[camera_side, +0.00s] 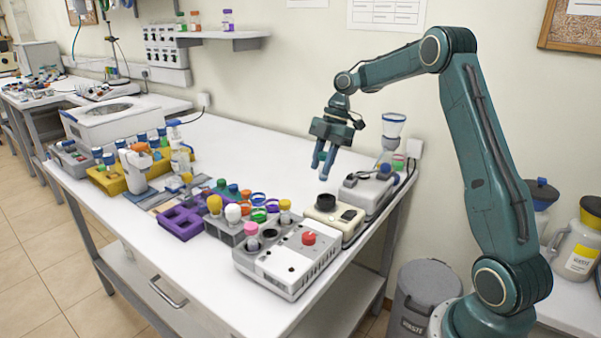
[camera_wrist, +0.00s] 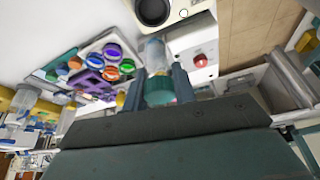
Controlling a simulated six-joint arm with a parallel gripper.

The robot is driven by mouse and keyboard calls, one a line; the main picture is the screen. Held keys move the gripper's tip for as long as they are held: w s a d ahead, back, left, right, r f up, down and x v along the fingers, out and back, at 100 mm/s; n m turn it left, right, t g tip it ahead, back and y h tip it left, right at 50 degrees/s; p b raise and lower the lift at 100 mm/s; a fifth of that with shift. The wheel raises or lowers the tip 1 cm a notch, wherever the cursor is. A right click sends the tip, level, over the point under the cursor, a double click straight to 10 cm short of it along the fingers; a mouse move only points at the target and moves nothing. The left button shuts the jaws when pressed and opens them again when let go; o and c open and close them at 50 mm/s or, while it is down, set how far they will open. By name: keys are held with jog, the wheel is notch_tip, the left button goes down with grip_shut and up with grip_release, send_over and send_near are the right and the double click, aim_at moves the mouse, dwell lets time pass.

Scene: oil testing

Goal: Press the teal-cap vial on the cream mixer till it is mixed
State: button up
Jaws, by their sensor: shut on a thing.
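The teal-cap vial (camera_wrist: 160,92) is between the two fingers of my gripper (camera_wrist: 158,80) in the wrist view, its clear body pointing away from the palm. My gripper (camera_side: 325,168) is shut on it and shows above the cream mixer in the side view; the vial is hard to tell from the teal fingers there. The cream mixer (camera_side: 346,216) has a black round cup (camera_side: 326,202) on top, below the fingertips and apart from them. The mixer (camera_wrist: 182,10) and its black cup (camera_wrist: 152,10) also show at the wrist view's top edge.
A grey box with a red knob (camera_side: 285,262) stands in front of the mixer. A grey device (camera_side: 366,188) stands close behind it. A rack of colourful caps (camera_side: 232,228) and a purple rack (camera_side: 181,222) are to the left. The table's back middle is clear.

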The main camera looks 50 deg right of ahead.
jog(key=shift+s+d+f, duration=0.3)
jog(key=shift+d+f, duration=0.05)
jog(key=shift+d, duration=0.2)
jog(key=shift+f, duration=0.15)
jog(key=shift+f, duration=1.7)
jog(key=shift+f, duration=1.3)
dwell(4.3)
